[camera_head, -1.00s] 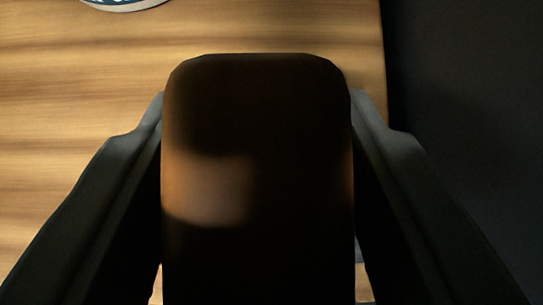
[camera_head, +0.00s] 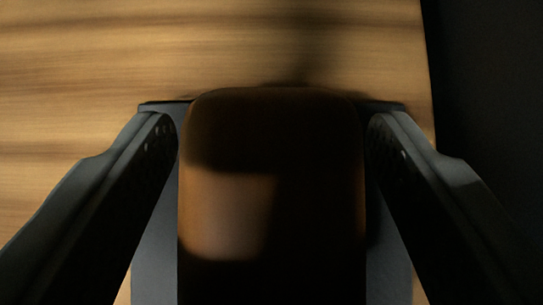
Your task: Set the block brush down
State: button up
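The block brush (camera_head: 225,215) shows as a dark brown block with rounded corners, in the middle of the view and running out of the bottom edge. It lies over a flat grey slab (camera_head: 155,265) that shows on both sides of it. Its underside and any bristles are hidden.
A wooden table top (camera_head: 90,50) fills the back and left and is clear there. Its right edge runs close beside my right finger, with a dark area (camera_head: 490,70) beyond. A shadow falls on the wood behind the brush.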

jog(key=shift+s+r, duration=0.35)
jog(key=shift+r, duration=0.15)
jog(key=v, duration=1.1)
jog(key=s+r+t, duration=0.2)
jog(key=s+r, duration=0.2)
jog(key=s, duration=0.6)
jog(key=s+r+t, duration=0.3)
jog(key=s+r, duration=0.1)
jog(key=s, duration=0.5)
jog(key=s+r+t, duration=0.3)
jog(key=s+r, duration=0.1)
jog(key=s, duration=0.6)
jog(key=shift+s, duration=0.35)
